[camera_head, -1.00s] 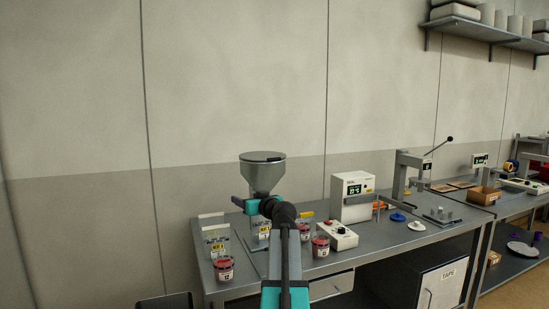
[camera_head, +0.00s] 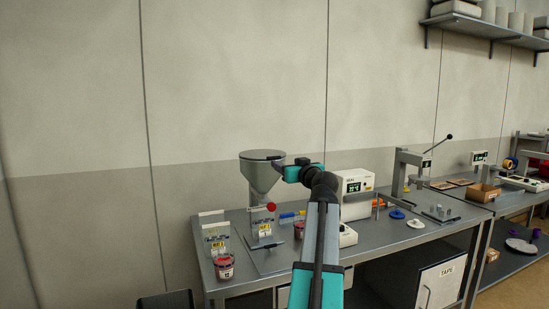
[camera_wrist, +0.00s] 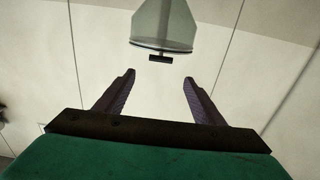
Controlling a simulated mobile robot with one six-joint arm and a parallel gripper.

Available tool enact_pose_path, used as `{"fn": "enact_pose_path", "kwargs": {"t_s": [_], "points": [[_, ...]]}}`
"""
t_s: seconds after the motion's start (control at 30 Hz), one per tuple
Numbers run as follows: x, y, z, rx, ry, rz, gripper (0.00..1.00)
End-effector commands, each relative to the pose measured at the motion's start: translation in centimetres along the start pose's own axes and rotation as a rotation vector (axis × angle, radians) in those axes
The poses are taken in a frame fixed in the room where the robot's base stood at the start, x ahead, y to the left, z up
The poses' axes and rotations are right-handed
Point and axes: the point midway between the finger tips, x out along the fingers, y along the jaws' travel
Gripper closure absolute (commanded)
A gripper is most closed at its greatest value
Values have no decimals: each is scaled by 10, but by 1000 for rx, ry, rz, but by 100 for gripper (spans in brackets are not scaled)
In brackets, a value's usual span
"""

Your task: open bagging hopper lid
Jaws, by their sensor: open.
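The bagging hopper (camera_head: 263,178) is a grey metal funnel on a stand at the left of the bench. Its flat dark lid (camera_head: 261,155) lies shut on top, with a small dark handle at its right edge. My gripper (camera_head: 279,165) is at the lid's right side, at about lid height. In the wrist view the hopper (camera_wrist: 163,22) hangs upside down at the top, with the dark lid handle (camera_wrist: 161,59) ahead of the gap between my fingers. My gripper (camera_wrist: 159,80) is open and empty, and the handle appears just beyond the fingertips.
Labelled bags (camera_head: 215,235) and red-topped jars (camera_head: 224,267) stand on the bench (camera_head: 375,250) around the hopper. A white boxy device (camera_head: 356,188) stands to the right, behind my arm. A plain wall (camera_head: 230,80) is behind. The space above the lid is clear.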

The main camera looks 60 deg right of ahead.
Motion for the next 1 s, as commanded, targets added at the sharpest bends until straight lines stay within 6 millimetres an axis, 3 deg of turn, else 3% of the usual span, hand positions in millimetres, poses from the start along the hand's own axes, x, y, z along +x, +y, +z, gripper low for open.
{"fn": "enact_pose_path", "kwargs": {"t_s": [0.27, 1.0], "points": [[23, 1, -2, 0, 0, 0, 38], [110, 0, -2, 1, -1, -1, 38]]}}
